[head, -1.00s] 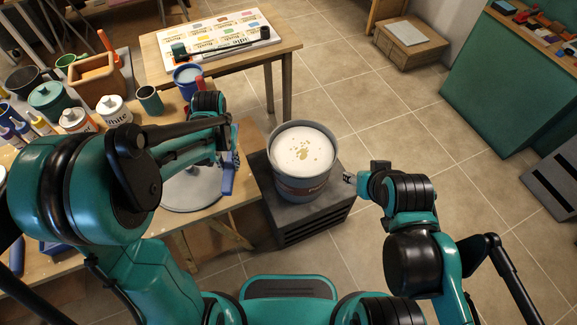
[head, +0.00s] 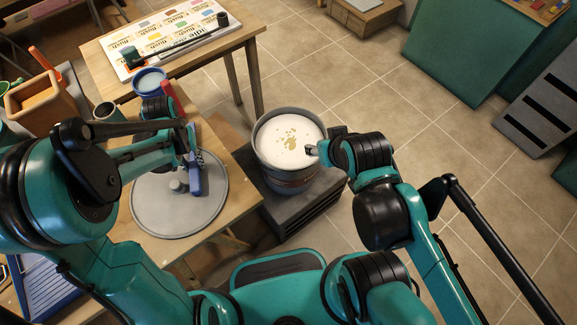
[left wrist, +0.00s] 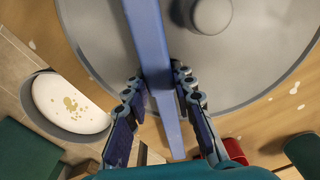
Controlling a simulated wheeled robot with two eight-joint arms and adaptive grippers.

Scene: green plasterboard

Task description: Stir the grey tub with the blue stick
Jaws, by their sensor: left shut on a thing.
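The grey tub (head: 268,165) stands upright, filled with white liquid with tan specks; part of it also shows in the left wrist view (left wrist: 70,105). My left gripper (head: 190,150) is shut on the blue stick (head: 196,178), over a round grey turntable left of the tub. In the left wrist view the stick (left wrist: 150,50) runs between the fingers of that gripper (left wrist: 160,85). The stick is outside the tub. My right gripper (head: 312,151) overlaps the tub's right rim in the head view; whether it touches, and its finger opening, are unclear.
The tub sits on a dark slatted box (head: 300,208). The turntable (head: 165,222) with a small knob lies on the wooden table. A blue cup (head: 149,82), a red-handled tool (head: 171,98) and a palette board (head: 150,55) are farther back. Tiled floor is clear behind the tub.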

